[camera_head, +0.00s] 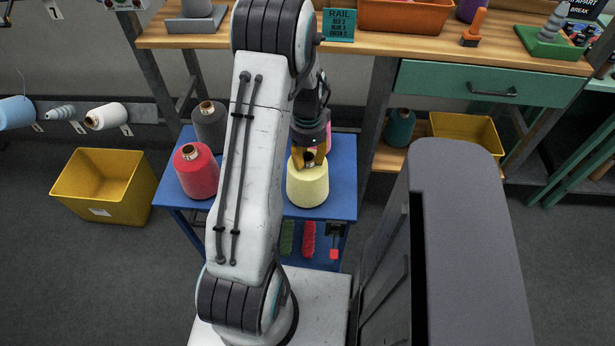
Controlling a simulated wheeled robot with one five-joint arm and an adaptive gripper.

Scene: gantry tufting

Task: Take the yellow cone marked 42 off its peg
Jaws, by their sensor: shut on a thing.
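A pale yellow cone (308,188) of yarn shows in the head view, upright over the front right of a blue cart top (340,170). No number is readable on it. My gripper (309,158) is at the cone's top from above, shut on its narrow upper end. The arm and fingers cover part of the cone's tip. I cannot tell whether its base rests on the cart or is just above it. No peg shows under it.
A red cone (197,173) and a dark grey cone (210,128) stand at the cart's left. A wall rail at left carries a light blue cone (14,112), a bare grey peg (60,113) and a white cone (106,116). A yellow bin (104,184) stands below.

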